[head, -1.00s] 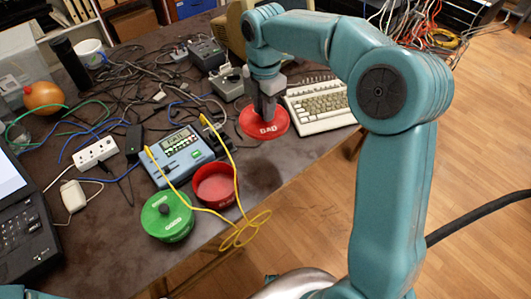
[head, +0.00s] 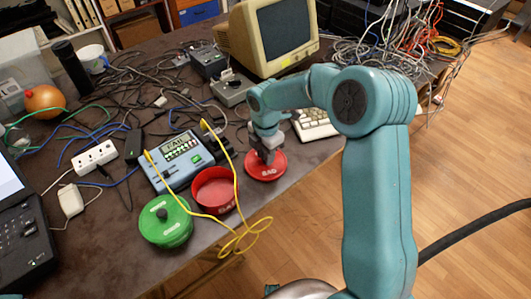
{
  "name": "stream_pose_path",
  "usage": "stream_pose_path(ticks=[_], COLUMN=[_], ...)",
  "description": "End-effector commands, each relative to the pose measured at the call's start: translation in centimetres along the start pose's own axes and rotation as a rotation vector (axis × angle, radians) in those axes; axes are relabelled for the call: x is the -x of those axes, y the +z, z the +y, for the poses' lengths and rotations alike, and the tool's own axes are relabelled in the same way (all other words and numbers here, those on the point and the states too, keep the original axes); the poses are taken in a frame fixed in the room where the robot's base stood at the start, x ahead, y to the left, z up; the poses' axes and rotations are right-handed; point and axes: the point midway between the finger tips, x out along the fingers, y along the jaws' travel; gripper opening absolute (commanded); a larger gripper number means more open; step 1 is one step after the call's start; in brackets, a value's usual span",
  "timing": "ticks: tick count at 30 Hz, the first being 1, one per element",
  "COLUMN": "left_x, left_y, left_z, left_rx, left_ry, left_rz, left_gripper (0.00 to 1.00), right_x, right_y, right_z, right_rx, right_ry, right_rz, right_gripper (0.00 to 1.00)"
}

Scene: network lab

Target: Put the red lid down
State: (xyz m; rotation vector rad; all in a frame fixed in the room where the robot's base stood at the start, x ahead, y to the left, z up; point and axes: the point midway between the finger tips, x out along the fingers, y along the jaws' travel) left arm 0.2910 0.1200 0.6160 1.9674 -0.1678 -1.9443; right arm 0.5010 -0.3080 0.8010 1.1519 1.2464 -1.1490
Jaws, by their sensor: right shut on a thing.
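The red lid (head: 265,172), a round disc with white lettering that reads BAD, is at the table's right side in the head view. My right gripper (head: 266,157) points down and is shut on the middle of the lid. The lid looks level and low over the table; I cannot tell whether it touches. The open red tin (head: 214,203) stands just left of and nearer than the lid, apart from it. My left gripper is not in view.
A green lidded tin (head: 166,232) stands left of the red tin. A blue-grey meter (head: 178,158) is behind the tins. A yellow cable (head: 236,190) loops between the red tin and lid. The keyboard (head: 314,125) and monitor (head: 272,35) are behind. The table's front edge is close.

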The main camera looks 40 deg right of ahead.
Motion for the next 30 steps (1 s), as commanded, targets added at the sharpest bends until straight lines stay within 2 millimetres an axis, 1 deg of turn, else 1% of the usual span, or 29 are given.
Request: stream_pose_path(ticks=[3,7,8,9,10,17,21,23,30], left_x=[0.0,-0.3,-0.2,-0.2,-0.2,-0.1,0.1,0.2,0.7], left_y=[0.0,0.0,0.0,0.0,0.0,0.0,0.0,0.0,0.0], left_z=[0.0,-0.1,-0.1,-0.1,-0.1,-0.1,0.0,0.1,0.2], left_rx=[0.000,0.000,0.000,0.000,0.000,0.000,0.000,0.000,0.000], left_ry=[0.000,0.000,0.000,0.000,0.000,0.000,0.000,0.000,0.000], left_rz=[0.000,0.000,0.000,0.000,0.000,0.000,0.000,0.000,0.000], left_gripper=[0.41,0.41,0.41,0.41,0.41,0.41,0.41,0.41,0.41], right_x=[0.0,-0.4,-0.3,-0.3,-0.3,-0.2,0.6,1.6,7.2], right_y=[0.0,0.0,0.0,0.0,0.0,0.0,0.0,0.0,0.0], right_z=[0.0,0.0,0.0,0.0,0.0,0.0,0.1,0.1,0.1], right_rx=[0.000,0.000,0.000,0.000,0.000,0.000,0.000,0.000,0.000], right_ry=[0.001,0.000,0.000,0.000,0.000,0.000,0.003,0.004,0.005], right_rz=[0.000,0.000,0.000,0.000,0.000,0.000,-0.001,-0.001,-0.001], right_gripper=[0.00,0.00,0.36,0.49,0.51,0.51,0.51,0.51,0.51])
